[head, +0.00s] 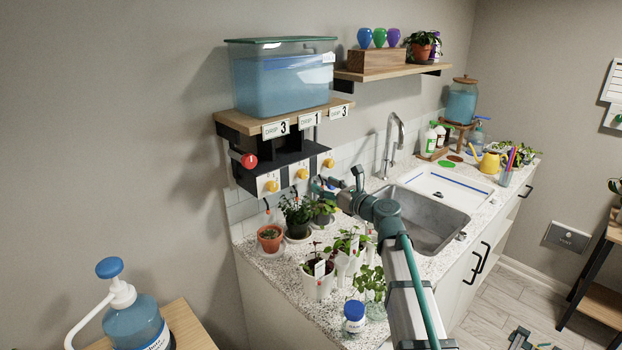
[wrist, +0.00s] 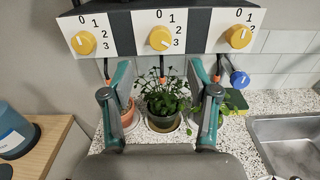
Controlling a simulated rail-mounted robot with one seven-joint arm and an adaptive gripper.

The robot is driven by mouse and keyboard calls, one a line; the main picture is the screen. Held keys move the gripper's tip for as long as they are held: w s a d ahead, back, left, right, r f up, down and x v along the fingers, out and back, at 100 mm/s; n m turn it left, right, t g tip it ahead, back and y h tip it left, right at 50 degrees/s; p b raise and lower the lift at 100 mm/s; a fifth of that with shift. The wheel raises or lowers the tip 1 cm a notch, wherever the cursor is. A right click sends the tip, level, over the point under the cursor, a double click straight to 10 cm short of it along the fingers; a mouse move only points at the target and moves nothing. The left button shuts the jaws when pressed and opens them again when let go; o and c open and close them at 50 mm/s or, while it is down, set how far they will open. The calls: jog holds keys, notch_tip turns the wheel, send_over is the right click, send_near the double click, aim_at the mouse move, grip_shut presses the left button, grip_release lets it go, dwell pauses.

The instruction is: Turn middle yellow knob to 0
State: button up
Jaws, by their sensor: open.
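The middle yellow knob (wrist: 160,38) is on the white panel under the shelf, between two other yellow knobs. Its dial shows 0, 1, 2 and 3. A small mark on the knob seems to point to the lower right, near the 3. It also shows in the head view (head: 302,174), below a card reading DRIP 1. My gripper (wrist: 160,72) is open and empty, with its fingers wide apart below the knob and not touching it. In the head view my gripper is small and its fingertips are hard to make out.
The left yellow knob (wrist: 83,43) and right yellow knob (wrist: 238,36) flank the middle one. Potted plants (wrist: 162,103) stand on the counter below. A blue knob (wrist: 239,79) is at the right. A water tank (head: 282,80) sits on the shelf above.

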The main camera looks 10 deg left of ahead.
aim_at(305, 176)
jog(key=p+x, duration=0.1)
jog(key=x, duration=0.7)
jog(key=shift+w+a+p, duration=0.1)
jog(key=shift+w+p, duration=0.05)
jog(key=shift+p, duration=0.25)
jog(key=shift+c, duration=0.2)
grip_shut()
